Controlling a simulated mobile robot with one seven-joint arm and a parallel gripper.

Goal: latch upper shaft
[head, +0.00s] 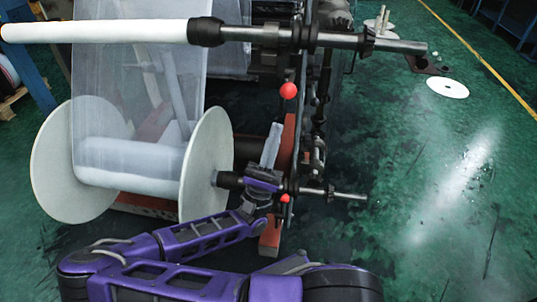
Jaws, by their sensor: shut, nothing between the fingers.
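The upper shaft (396,45) runs across the top, with a white core (100,31) on its left part and a black collar (205,32) beside it. Its bare metal end sticks out to the right of the black machine frame. A red ball knob (288,90) sits on the frame below the upper shaft. A second red knob (285,198) is at the lower shaft (345,195). My gripper (273,129) points upward, shut and empty, below and slightly left of the upper red knob, apart from it. I cannot tell how the upper latch sits; its details are small and dark.
A film spool with white flanges (207,165) hangs on the lower shaft, close left of my gripper. A clear film sheet (110,85) rises from it. An orange-red beam (270,235) stands below the frame. The green floor (440,200) at right is mostly free.

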